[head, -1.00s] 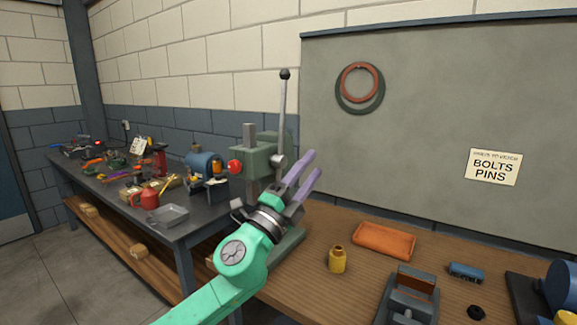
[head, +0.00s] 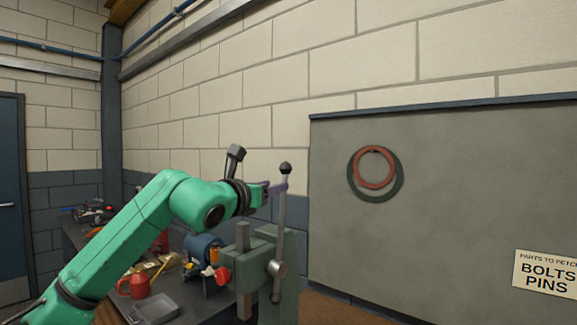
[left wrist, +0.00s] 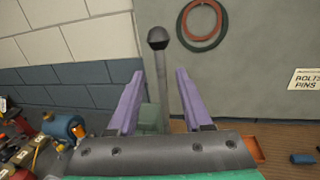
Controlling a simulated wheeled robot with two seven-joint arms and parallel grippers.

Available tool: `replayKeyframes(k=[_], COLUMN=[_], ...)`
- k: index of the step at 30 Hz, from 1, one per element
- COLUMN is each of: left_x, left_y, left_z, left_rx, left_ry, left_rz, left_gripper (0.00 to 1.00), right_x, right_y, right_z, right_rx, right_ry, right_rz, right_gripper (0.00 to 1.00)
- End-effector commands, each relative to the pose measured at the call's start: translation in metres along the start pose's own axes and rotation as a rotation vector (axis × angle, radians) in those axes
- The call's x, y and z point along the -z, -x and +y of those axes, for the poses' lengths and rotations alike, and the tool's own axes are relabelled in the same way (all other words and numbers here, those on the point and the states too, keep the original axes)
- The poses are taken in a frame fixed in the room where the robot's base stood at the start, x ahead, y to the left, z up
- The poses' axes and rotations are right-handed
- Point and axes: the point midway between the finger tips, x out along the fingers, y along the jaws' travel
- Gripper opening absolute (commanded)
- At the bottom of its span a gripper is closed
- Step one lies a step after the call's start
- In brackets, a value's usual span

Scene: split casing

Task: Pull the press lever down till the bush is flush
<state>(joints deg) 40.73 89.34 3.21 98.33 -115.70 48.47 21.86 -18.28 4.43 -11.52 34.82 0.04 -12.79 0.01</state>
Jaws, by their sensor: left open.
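The press lever (head: 282,210) is a grey rod standing nearly upright, with a black ball knob (head: 285,168) on top and a round hub (head: 277,268) on the green press (head: 288,250). My left gripper (head: 277,188) is at the upper rod, just below the knob. In the left wrist view its two purple fingers (left wrist: 160,73) are apart, with the lever (left wrist: 160,85) showing between them and the knob (left wrist: 157,38) above. I cannot tell whether a finger touches the rod. The press's lower part and the bush are out of view. My right gripper is not in view.
A grey board with a red ring (head: 375,167) and a "BOLTS PINS" label (head: 546,274) is on the wall behind. A side bench at left holds a red can (head: 135,285), a grey tray (head: 155,308) and a blue motor-like part (head: 203,250).

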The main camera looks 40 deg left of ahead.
Motion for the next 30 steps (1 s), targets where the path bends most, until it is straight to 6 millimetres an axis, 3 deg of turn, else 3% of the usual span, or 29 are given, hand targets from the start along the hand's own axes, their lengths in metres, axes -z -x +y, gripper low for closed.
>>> replayKeyframes(k=[1,4,9,13,20,23,24,30], left_x=[-0.013,-0.013,-0.009,-0.003,0.001,0.001,0.001,0.001], left_y=[-0.011,-0.034,-0.067,-0.079,-0.081,-0.081,-0.081,-0.081], left_z=[0.000,-0.001,0.000,-0.001,-0.001,-0.001,-0.001,-0.001], left_rx=[0.003,0.005,0.004,0.003,0.003,0.003,0.003,0.003], left_ry=[0.007,0.009,0.009,0.003,0.000,0.000,0.001,0.001], left_rz=[0.004,0.003,0.000,0.000,0.000,0.000,0.000,0.000], left_gripper=[0.49,0.49,0.49,0.49,0.49,0.19,0.04,0.00], right_x=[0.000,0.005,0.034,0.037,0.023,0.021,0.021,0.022], right_y=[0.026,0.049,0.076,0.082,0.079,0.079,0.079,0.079], right_z=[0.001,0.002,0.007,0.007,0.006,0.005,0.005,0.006], right_rx=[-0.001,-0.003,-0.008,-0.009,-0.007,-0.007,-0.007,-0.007], right_ry=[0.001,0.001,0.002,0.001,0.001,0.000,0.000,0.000], right_rz=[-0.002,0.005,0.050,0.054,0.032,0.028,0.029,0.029], right_gripper=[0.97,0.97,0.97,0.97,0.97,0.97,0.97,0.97])
